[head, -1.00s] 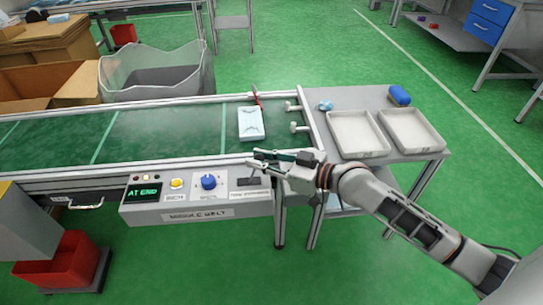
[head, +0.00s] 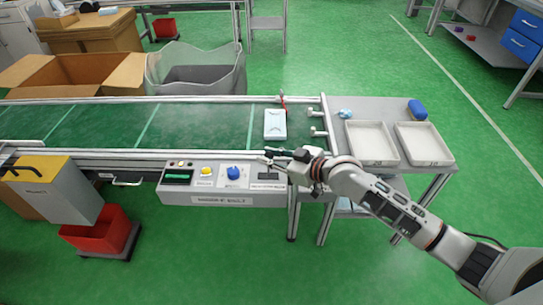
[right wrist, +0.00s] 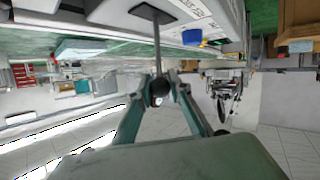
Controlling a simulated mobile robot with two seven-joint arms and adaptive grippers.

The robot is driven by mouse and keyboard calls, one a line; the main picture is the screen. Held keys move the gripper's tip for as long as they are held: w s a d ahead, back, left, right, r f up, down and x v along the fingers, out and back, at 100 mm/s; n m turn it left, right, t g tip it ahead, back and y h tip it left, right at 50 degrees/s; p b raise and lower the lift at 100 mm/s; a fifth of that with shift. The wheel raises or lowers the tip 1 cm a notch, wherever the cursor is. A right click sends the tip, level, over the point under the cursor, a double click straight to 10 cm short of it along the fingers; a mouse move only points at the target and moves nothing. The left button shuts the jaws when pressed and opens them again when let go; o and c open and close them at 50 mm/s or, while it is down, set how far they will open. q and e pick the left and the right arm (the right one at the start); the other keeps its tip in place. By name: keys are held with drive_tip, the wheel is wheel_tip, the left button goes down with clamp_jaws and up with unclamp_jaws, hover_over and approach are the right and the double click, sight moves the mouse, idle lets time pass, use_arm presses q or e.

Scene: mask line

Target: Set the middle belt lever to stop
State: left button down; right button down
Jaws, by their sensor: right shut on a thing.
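The control panel (head: 215,199) of the middle belt is on the belt's front side. It carries a small display (head: 177,177), a yellow button (head: 206,170) and a blue knob (head: 233,172). The display is lit green, but I cannot read it. My right gripper (head: 272,157) is at the panel's right end, above the lever slot. In the right wrist view its fingers (right wrist: 159,90) are closed around the dark ball end of the lever, whose thin rod (right wrist: 157,45) runs to the panel. I cannot read the lever's position labels. My left gripper is out of view.
A white package (head: 275,125) lies near the belt's right end, by a small red part. A side table with two pale trays (head: 372,145) and a blue object (head: 417,109) stands to the right. A yellow-and-grey box unit (head: 55,190) and a red bin (head: 103,236) are at left.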

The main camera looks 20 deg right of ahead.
drive_tip(key=shift+a+r, duration=0.1)
drive_tip(key=shift+a, duration=0.1)
drive_tip(key=c, duration=1.8)
unclamp_jaws()
drive_tip(key=shift+d, duration=0.1)
drive_tip(key=shift+s+d, duration=0.15)
drive_tip(key=shift+s, duration=0.1)
drive_tip(key=v, duration=1.1)
drive_tip(key=shift+s+d, duration=0.1)
drive_tip(key=shift+s, duration=0.05)
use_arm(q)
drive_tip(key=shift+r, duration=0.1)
